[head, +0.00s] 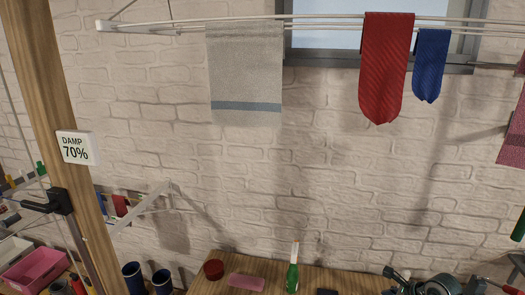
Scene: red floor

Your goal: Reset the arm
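Neither of my grippers nor any clear part of my arms shows in the head view. Whether the grippers are open or shut is hidden from me. The view faces a pale brick wall (300,185) with a hanging rack (180,25) across the top.
A grey towel (245,65), a red cloth (385,65) and a blue cloth (430,65) hang from the rack. A wooden table (222,285) at the bottom holds a green bottle (292,275) and a red cup (213,269). A wooden post (45,90) stands left.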

